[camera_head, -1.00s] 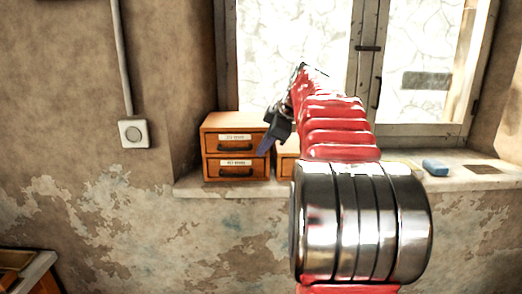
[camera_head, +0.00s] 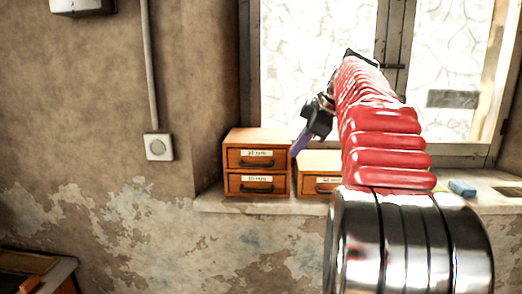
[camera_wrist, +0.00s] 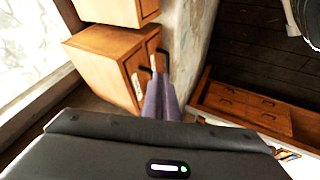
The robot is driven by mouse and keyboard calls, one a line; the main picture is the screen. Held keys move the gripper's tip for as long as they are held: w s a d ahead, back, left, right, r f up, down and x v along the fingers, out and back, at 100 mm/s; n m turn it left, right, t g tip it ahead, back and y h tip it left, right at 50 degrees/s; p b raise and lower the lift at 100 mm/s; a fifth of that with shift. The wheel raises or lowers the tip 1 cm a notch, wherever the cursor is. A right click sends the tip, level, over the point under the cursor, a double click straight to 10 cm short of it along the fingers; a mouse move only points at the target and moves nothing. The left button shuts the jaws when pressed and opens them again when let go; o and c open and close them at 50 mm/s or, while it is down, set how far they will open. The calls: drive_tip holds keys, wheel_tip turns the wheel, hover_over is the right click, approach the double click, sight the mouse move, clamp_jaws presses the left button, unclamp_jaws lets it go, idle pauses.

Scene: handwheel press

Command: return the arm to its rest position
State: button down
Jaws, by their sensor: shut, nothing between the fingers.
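My arm, red and ribbed with a steel joint, rises in the right half of the head view. My gripper (camera_head: 301,141) hangs at the left of the arm, dark with purple fingers pointing down and left. In the head view it overlaps the right edge of a wooden drawer box (camera_head: 256,160); whether it touches cannot be told there. In the wrist view the purple fingers (camera_wrist: 161,97) lie together with nothing between them, in front of the drawer box (camera_wrist: 125,70) and close to its dark handles.
The drawer box and a second, lower one (camera_head: 319,172) stand on the window sill (camera_head: 225,201). A blue block (camera_head: 462,188) lies on the sill at right. A wall switch (camera_head: 158,147) is at left. A wooden drawer unit (camera_wrist: 245,105) stands below in the wrist view.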

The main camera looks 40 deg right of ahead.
idle(0.3)
drive_tip(key=s+a+f+m+g+h, duration=0.1)
drive_tip(key=s+a+f+m, duration=0.1)
drive_tip(key=f+m, duration=0.35)
drive_tip(key=s+a+f+m+g, duration=0.1)
drive_tip(key=s+a+f+m, duration=0.15)
drive_tip(key=f+m, duration=0.35)
drive_tip(key=s+a+f, duration=0.4)
drive_tip(key=s+a, duration=0.1)
drive_tip(key=a, duration=0.5)
drive_tip(key=s+a+f+n, duration=0.1)
drive_tip(key=s+a+f, duration=0.4)
drive_tip(key=a, duration=0.5)
drive_tip(key=s+a+f+n, duration=0.1)
drive_tip(key=s+a+f, duration=0.4)
drive_tip(key=a, duration=0.5)
drive_tip(key=shift+a+y, duration=0.3)
drive_tip(key=shift+y, duration=0.1)
drive_tip(key=c, duration=2.5)
unclamp_jaws()
drive_tip(key=shift+w+n, duration=0.1)
drive_tip(key=shift+n, duration=0.15)
drive_tip(key=shift+c, duration=0.2)
